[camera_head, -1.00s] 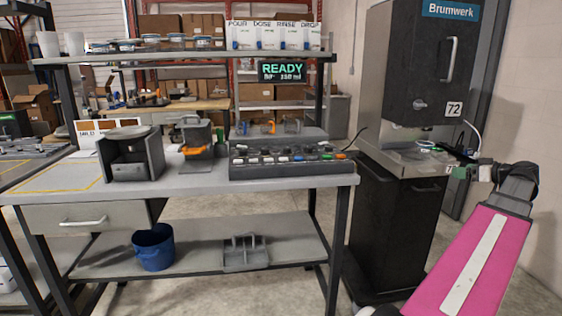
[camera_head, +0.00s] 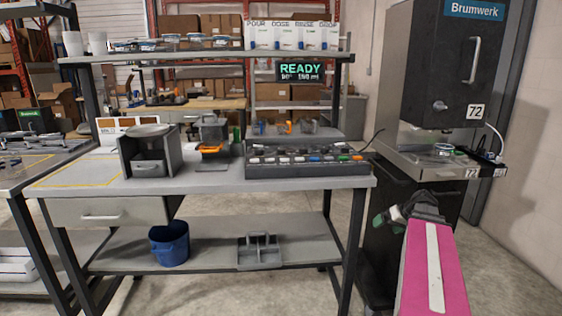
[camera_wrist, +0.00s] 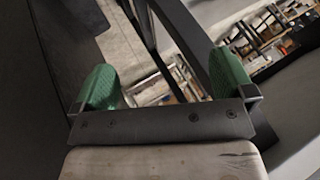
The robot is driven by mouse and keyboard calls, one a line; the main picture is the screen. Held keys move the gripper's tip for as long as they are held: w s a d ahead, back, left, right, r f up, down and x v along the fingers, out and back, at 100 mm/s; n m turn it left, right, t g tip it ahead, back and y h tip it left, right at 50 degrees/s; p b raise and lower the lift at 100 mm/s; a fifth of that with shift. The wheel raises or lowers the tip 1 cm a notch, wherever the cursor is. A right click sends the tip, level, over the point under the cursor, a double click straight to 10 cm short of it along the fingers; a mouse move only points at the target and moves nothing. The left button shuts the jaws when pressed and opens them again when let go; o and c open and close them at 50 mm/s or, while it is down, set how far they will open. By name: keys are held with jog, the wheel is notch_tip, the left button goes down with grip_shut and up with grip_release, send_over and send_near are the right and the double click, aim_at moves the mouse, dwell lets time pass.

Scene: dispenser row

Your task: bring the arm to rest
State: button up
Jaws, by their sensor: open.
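My gripper (camera_head: 387,216) hangs in front of the black cabinet under the dispenser, right of the workbench, at the end of my pink arm. In the wrist view its two green fingers (camera_wrist: 165,88) stand wide apart with nothing between them. Floor and dark frame parts show past the fingers in that view. In the head view the gripper is small and partly behind my own arm.
The workbench (camera_head: 215,183) with a button panel (camera_head: 305,165) stands to the left. The Brumwerk dispenser (camera_head: 440,75), tagged 72, stands on the black cabinet (camera_head: 385,235) behind the gripper. A blue bucket (camera_head: 169,245) sits on the lower shelf.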

jog(key=s+a+f+g+h, duration=0.2)
jog(key=s+a+f, duration=0.3)
jog(key=a, duration=0.6)
jog(key=s+a+f+m+g+h, duration=0.1)
jog(key=s+a+f+g+h, duration=0.2)
jog(key=a+f, duration=0.7)
jog(key=shift+s+a+h, duration=0.4)
jog(key=shift+s+a, duration=0.05)
jog(key=shift+s, duration=0.55)
